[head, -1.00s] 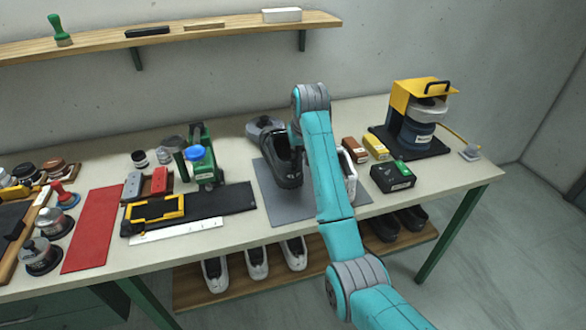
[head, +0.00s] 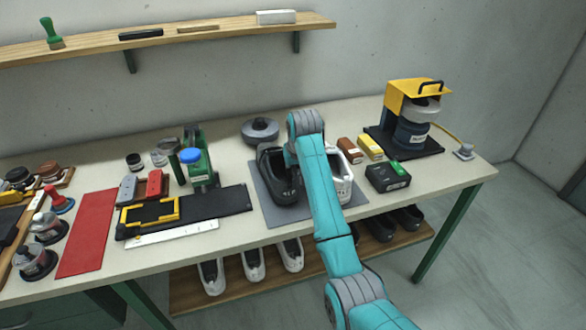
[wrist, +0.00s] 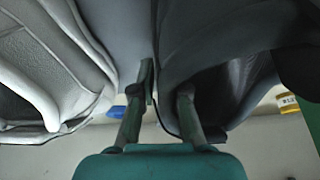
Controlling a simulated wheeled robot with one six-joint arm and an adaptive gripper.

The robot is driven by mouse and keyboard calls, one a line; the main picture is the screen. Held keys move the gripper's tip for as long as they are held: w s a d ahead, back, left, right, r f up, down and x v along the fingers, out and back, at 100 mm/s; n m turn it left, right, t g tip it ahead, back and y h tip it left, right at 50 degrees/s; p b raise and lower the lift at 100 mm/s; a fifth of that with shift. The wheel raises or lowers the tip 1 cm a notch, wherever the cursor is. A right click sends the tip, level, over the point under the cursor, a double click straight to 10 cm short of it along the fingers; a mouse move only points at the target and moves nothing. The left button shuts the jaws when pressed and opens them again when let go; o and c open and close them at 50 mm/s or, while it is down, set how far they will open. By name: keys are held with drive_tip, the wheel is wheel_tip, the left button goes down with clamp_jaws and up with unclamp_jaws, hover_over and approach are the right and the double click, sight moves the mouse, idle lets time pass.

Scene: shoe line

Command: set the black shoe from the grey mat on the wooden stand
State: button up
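The black shoe (head: 272,172) is on or just above the grey mat (head: 284,213), on its left part. A white shoe (head: 342,182) is close to its right, partly behind my arm. In the head view my arm hides the gripper. In the wrist view my gripper's fingers (wrist: 164,98) straddle the near edge of the black shoe (wrist: 222,65), one beside its outer wall and one at its opening. A gap shows between the fingers, and I cannot tell whether they press on the wall. I cannot make out a wooden stand on the table.
A grey round object (head: 260,130) stands behind the mat. A black box (head: 387,177) and a yellow machine (head: 410,118) are to the right. A green device with a blue cap (head: 195,160) and a black plate (head: 225,200) are to the left. A shelf (head: 180,292) runs below.

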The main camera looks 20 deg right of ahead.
drive_tip(key=shift+o, duration=1)
drive_tip(key=shift+r, duration=0.2)
drive_tip(key=v, duration=1.1)
drive_tip(key=shift+s+r, duration=0.1)
drive_tip(key=shift+r, duration=0.3)
